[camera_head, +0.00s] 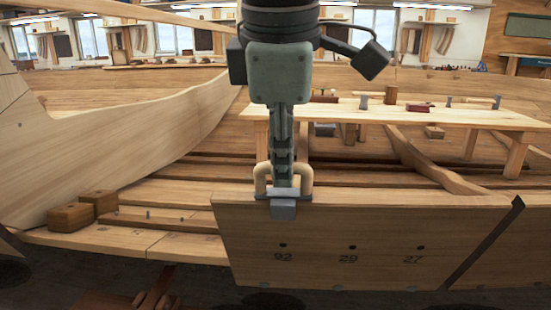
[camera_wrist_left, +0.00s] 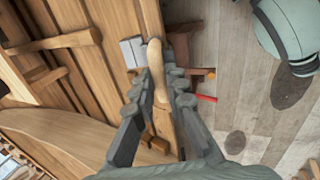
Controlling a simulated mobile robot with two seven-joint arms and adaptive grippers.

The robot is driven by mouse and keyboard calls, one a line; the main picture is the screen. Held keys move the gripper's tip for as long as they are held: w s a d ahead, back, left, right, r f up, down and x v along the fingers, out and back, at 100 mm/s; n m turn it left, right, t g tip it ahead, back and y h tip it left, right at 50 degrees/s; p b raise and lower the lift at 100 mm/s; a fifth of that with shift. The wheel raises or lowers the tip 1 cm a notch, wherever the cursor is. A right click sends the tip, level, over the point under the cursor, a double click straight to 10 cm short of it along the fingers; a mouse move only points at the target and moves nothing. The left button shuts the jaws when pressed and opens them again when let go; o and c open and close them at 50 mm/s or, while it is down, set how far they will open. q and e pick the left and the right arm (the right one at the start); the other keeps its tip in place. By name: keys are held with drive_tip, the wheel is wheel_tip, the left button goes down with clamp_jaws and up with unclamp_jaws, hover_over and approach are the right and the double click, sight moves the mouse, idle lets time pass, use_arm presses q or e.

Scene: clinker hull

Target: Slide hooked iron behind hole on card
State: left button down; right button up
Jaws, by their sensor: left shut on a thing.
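My left gripper (camera_head: 284,180) points down and is shut on the tan curved handle of the hooked iron (camera_head: 283,210). The iron's grey metal block sits at the top edge of the upright plank (camera_head: 390,229), overlapping its front face; contact is unclear. In the left wrist view, the handle (camera_wrist_left: 155,60) lies between my fingers (camera_wrist_left: 155,88), with the grey block beside it. The plank has dark holes above the numbers 92 (camera_head: 283,245), 29 (camera_head: 352,247) and 27 (camera_head: 420,248). The iron is above and near the 92 hole. I cannot make out a card. My right gripper is not seen.
Two wooden blocks (camera_head: 70,217) sit on the left planking. A workbench (camera_head: 400,112) with small tools stands behind the plank. A large curved hull board (camera_head: 120,140) rises at the left. A dark slanted strip (camera_head: 485,243) crosses the plank's right side.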

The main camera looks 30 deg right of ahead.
use_arm(q)
drive_tip(key=shift+r, duration=0.1)
idle(0.5)
drive_tip(key=c, duration=1.6)
unclamp_jaws()
drive_tip(key=shift+c, duration=0.2)
drive_tip(key=shift+o, duration=0.9)
wheel_tip(320, 180, up, 6)
drive_tip(key=p, duration=0.4)
drive_tip(key=shift+r, duration=1)
